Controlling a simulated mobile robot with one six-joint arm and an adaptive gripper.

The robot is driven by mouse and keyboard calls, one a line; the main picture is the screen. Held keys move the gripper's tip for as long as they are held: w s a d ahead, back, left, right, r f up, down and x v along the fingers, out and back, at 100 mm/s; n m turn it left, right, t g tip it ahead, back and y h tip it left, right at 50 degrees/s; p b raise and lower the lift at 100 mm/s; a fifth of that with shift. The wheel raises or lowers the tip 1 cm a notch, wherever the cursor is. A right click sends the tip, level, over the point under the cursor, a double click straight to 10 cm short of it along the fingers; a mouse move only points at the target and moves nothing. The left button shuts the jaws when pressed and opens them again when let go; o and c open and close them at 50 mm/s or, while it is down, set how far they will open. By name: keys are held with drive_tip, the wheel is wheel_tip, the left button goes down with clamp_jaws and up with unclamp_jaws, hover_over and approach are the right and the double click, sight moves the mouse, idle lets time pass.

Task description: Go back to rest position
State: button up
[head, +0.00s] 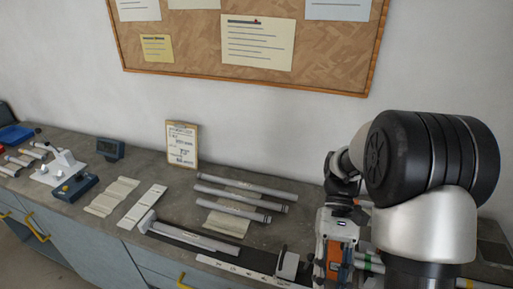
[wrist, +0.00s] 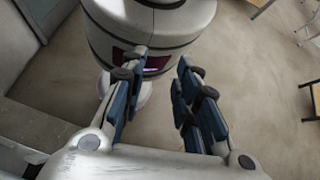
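My gripper (wrist: 158,97) shows in the wrist view with its two blue-padded fingers apart and nothing between them. It points down past my own rounded white body toward the bare floor (wrist: 245,85). In the head view my arm fills the right side, bent over the right part of the workbench. My fingers cannot be made out there.
The grey workbench (head: 75,150) holds several grey tubes (head: 245,187), a tube assembly on a dark strip (head: 190,236), a white strip (head: 142,207) and a sign (head: 182,143). An orange-and-grey device (head: 336,235) is beside my arm. A corkboard (head: 195,40) hangs behind.

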drive_tip(key=s+a+r+n+t+h+b, duration=0.1)
drive_tip(key=s+r+t, duration=0.5)
drive_tip(key=t, duration=0.9)
drive_tip(key=h+b, duration=0.1)
drive_tip(key=b, duration=0.1)
drive_tip(key=shift+s+a+b, duration=0.15)
drive_tip(key=shift+s+b, duration=0.1)
drive_tip(key=shift+b, duration=0.1)
